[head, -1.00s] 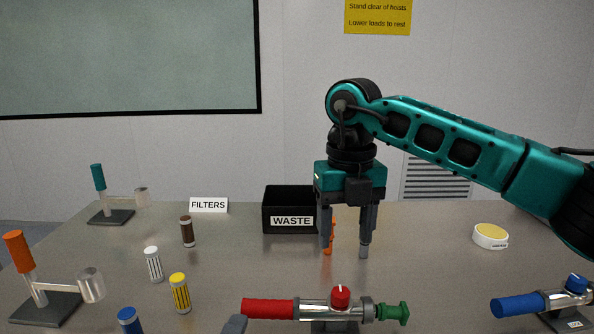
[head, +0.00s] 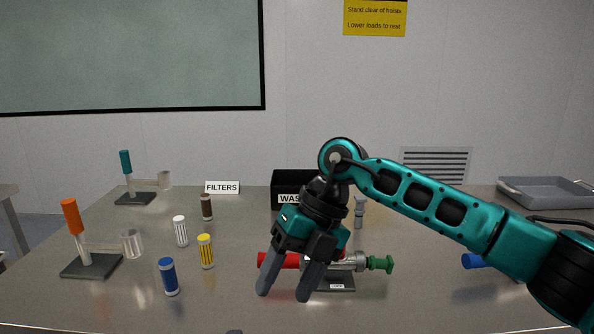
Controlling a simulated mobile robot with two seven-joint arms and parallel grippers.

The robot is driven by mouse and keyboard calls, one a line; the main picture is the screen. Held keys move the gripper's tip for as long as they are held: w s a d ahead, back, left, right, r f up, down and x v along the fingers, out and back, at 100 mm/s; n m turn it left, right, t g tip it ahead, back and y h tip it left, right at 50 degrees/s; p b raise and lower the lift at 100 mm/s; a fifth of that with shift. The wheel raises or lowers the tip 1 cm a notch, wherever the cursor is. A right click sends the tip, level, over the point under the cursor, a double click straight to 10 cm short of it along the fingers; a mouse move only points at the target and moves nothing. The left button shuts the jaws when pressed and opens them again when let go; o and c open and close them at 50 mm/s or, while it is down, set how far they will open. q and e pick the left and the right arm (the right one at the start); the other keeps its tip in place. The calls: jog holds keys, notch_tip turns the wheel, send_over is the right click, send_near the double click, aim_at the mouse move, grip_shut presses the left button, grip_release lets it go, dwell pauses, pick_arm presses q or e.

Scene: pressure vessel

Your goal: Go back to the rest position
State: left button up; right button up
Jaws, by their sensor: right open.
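My right gripper (head: 286,293) is open and empty. It is tilted, with its fingers pointing down and left, in front of the red-handled vessel (head: 345,262). It hides part of the red handle and the vessel's middle; the green knob (head: 380,264) shows to the right. I cannot tell whether the fingers touch anything. My right arm reaches in from the right. My left gripper is not recognisable; only a small grey tip shows at the bottom edge, and I cannot tell what it is.
A black WASTE box (head: 290,178) stands behind, partly covered by my arm. Blue (head: 169,277), yellow (head: 206,252), white (head: 181,232) and brown (head: 206,208) filters stand left. Orange-handled (head: 75,218) and teal-handled (head: 126,164) stands are further left. A grey tray (head: 548,192) is back right.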

jog(key=s+a+r+m+g+y, duration=0.25)
jog(key=s+a+y, duration=0.45)
jog(key=a+y, duration=0.45)
jog(key=w+d+f+m+t+h, duration=0.3)
jog(key=d+f+m+t, duration=0.4)
jog(key=d+m+t, duration=0.5)
jog(key=w+d+f+m+t+h, duration=0.3)
jog(key=d+f+m+t, duration=0.3)
jog(key=m+t, duration=0.7)
pick_arm(q)
jog(key=s+a+f+n+g, duration=0.1)
jog(key=s+a+f+n, duration=0.3)
jog(key=f+n, duration=0.3)
jog(key=s+a+f+n+g, duration=0.2)
jog(key=s+a+f+n, duration=0.2)
jog(key=f, duration=0.7)
jog(key=s+n, duration=0.2)
jog(key=n, duration=0.1)
jog(key=shift+s+a+n+g, duration=0.15)
jog(key=shift+s+n+g, duration=0.15)
jog(key=shift+s+n, duration=0.1)
pick_arm(e)
jog(key=s+d+f+m+g+h, duration=0.4)
jog(key=s+d+f+m, duration=0.1)
jog(key=f, duration=0.5)
jog(key=s+d+f+m+g+h, duration=0.4)
jog(key=s+d+f, duration=0.3)
jog(key=s+f, duration=0.3)
jog(key=shift+d+m+g, duration=0.3)
jog(key=shift+m+g, duration=0.15)
